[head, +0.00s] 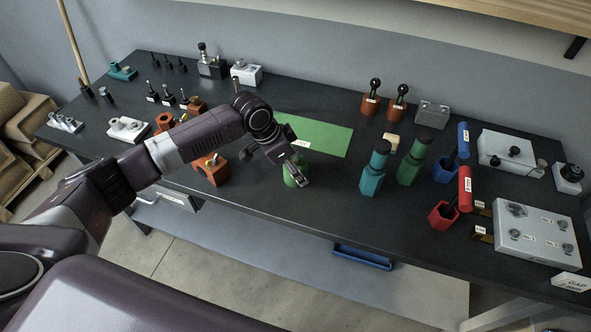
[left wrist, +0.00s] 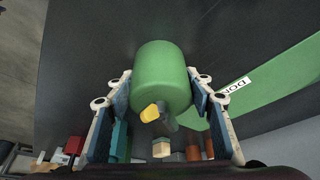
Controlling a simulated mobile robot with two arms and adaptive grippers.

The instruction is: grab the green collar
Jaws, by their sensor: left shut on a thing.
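The green collar (head: 291,178) is a short green cylinder at the front middle of the dark table. My left gripper (head: 298,172) comes down over it and is shut on it. In the left wrist view the collar (left wrist: 162,72) sits between the blue-padded fingers, with a yellow knob and a grey stub facing the camera. The fingers partly hide it in the head view. I cannot tell whether it touches the table. My right gripper is not in view.
A green mat (head: 325,136) with a white label lies just behind the gripper. An orange block (head: 212,172) stands to the left. A teal bottle (head: 374,172) and a green bottle (head: 412,165) stand to the right. The front table strip between is clear.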

